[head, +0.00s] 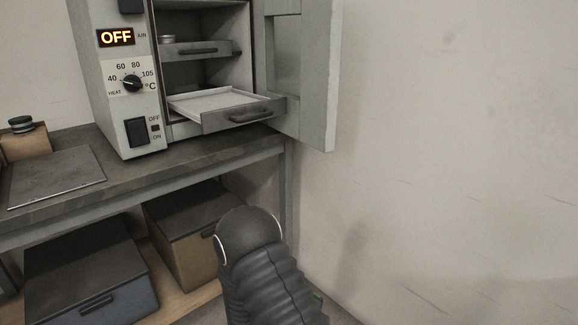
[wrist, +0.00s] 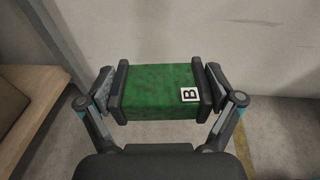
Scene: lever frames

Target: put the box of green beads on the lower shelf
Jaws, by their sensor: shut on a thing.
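The box of green beads (wrist: 155,90), a green block with a white label "B", is in the wrist view. My gripper (wrist: 158,88) is shut on it, one finger pad against each of its left and right sides. In the head view, the lower shelf (head: 205,102) of the oven is slid partly out, and its light tray surface is bare. Its front (head: 236,116) has a dark handle. The upper shelf (head: 190,49) sits further in. My gripper and the box do not show in the head view.
The oven (head: 125,100) stands on a workbench, its display reading OFF. Its door (head: 318,80) is open to the right, near the wall. A metal plate (head: 55,178) lies on the bench at left. Lidded boxes (head: 90,290) sit under the bench. The pale wall fills the right.

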